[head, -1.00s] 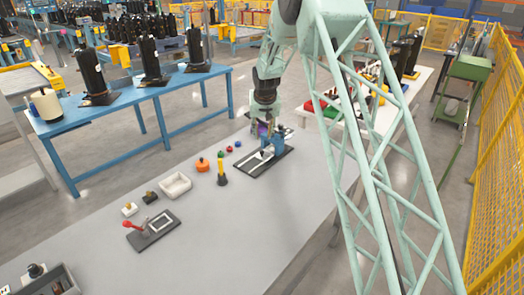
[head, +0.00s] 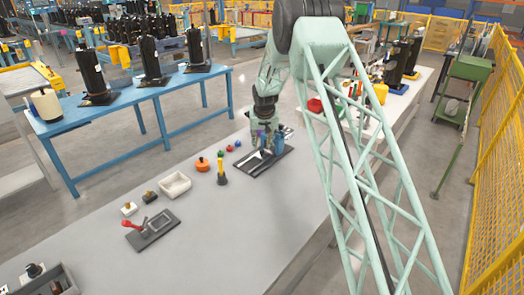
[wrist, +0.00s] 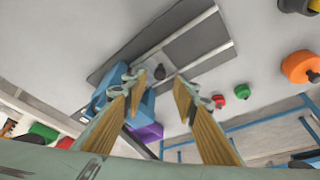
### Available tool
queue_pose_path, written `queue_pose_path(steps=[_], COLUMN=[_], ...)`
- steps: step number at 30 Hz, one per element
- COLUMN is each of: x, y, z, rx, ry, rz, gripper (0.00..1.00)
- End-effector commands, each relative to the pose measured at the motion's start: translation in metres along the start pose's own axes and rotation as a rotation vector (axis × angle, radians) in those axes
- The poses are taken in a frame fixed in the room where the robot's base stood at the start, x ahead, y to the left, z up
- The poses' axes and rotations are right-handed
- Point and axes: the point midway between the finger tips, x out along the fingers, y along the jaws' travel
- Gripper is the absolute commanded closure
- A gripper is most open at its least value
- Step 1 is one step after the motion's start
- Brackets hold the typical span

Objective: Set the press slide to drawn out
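The press is a dark base plate (head: 252,168) with pale rails and a blue body (head: 279,144) at its far right end. In the wrist view, the plate (wrist: 195,45) runs diagonally, with the blue body (wrist: 115,80) at its lower left. A small dark knob (wrist: 160,72) stands on the plate between the rails, beside the blue body; it appears to be the slide's knob. My gripper (head: 265,136) is low over the press. In the wrist view, its fingers (wrist: 155,88) are apart, with the knob showing in the gap just beyond the tips. Contact cannot be told.
A purple block (wrist: 148,132) lies close to the blue body. Green, red and orange knobs (wrist: 300,66) are to the right in the wrist view. A yellow-and-black tool (head: 221,172) and white tray (head: 175,184) stand left of the press.

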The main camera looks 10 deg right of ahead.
Motion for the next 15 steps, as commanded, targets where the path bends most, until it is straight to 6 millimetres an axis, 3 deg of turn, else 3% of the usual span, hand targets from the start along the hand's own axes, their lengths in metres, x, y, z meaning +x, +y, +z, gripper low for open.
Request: queue_pose_path(steps=[6,15], x=[0.024,0.044], y=[0.0,0.0], z=[0.001,0.0], rx=[0.0,0.0], ry=[0.0,0.0], rz=[0.0,0.0], gripper=[0.73,0.73])
